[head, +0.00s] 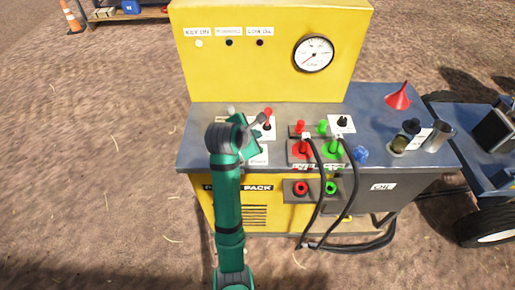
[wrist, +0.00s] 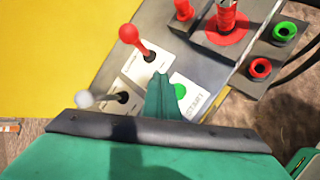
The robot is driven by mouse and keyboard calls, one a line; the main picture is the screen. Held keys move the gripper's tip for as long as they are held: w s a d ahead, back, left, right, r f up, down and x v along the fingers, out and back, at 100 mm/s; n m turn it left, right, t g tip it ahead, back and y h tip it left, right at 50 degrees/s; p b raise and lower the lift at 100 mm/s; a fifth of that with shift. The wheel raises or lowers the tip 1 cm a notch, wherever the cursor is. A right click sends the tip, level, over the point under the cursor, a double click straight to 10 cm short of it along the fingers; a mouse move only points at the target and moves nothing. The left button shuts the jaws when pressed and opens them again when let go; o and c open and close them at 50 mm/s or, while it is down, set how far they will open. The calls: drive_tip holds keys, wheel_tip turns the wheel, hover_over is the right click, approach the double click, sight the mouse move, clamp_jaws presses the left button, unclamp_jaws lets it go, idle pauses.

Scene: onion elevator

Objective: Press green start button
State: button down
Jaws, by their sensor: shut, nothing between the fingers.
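The green start button (wrist: 180,91) shows in the wrist view beside its white START label (wrist: 194,105). It is partly covered by my shut green fingers (wrist: 160,82), whose tips are just left of it. I cannot tell whether they touch it. In the head view my gripper (head: 248,132) is over the grey control shelf (head: 193,140) of the yellow power pack (head: 270,75), and the button is hidden behind it.
A red-knobbed lever (wrist: 131,35) and a white-knobbed lever (wrist: 84,99) stand close to the fingers. Red and green hose couplings (head: 333,149), black hoses (head: 352,185) and a red funnel (head: 398,97) are to the right. The KEY ON lamp (head: 199,43) looks pale and bright.

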wheel_tip(320, 180, down, 3)
drive_tip(key=shift+s+f, duration=0.1)
drive_tip(key=shift+f, duration=0.55)
drive_tip(key=shift+f, duration=0.1)
idle(1.7)
drive_tip(key=shift+f, duration=0.35)
drive_tip(key=shift+f, duration=0.55)
idle(0.8)
idle(0.3)
drive_tip(key=shift+r, duration=1)
drive_tip(key=shift+r, duration=2.5)
